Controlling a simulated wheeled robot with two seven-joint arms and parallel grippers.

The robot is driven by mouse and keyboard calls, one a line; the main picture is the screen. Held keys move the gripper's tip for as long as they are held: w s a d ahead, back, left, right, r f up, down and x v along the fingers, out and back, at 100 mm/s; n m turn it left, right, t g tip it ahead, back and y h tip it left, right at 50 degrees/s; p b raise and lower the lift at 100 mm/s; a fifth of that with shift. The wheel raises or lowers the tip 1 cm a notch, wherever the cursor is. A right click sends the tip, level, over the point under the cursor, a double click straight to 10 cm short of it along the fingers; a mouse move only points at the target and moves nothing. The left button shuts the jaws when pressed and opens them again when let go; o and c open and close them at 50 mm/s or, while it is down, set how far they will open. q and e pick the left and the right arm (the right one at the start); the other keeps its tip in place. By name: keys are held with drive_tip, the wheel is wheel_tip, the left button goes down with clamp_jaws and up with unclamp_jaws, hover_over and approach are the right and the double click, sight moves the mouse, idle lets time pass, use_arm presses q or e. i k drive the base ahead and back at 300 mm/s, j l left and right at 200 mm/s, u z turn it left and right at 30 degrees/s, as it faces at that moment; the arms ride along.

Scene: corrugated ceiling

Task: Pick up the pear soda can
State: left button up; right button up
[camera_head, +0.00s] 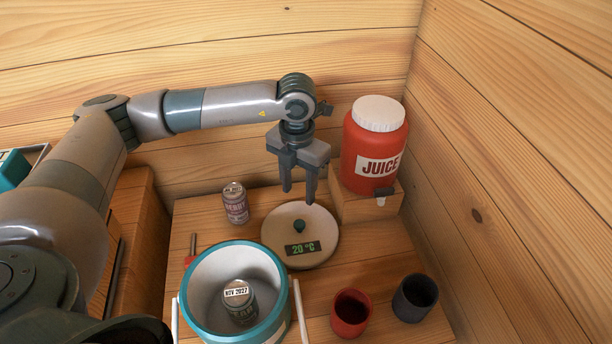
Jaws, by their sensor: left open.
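A can with a greenish label (240,303) stands inside the teal-rimmed pot (194,287). A white tag on it reads NOV 2027; its lower lettering is too small to read surely, so I cannot confirm that it is pear. A second can (236,204), purplish with a label that seems to read BERRY, stands upright on the table behind the pot. My left gripper (299,193) is open and empty, pointing down above the back of the round lid, to the right of the purplish can and apart from both cans. My right gripper is not in view.
The round lid (270,236) with a knob and a 20 °C display lies behind the pot. A red juice dispenser (358,140) stands on a wooden block (354,207). Red cup (350,316) and dark cup (415,299) stand front right. Wooden walls close the back and right.

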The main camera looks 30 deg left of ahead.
sight(238, 297)
drive_tip(key=k+l, duration=1.2)
drive_tip(key=l, duration=0.15)
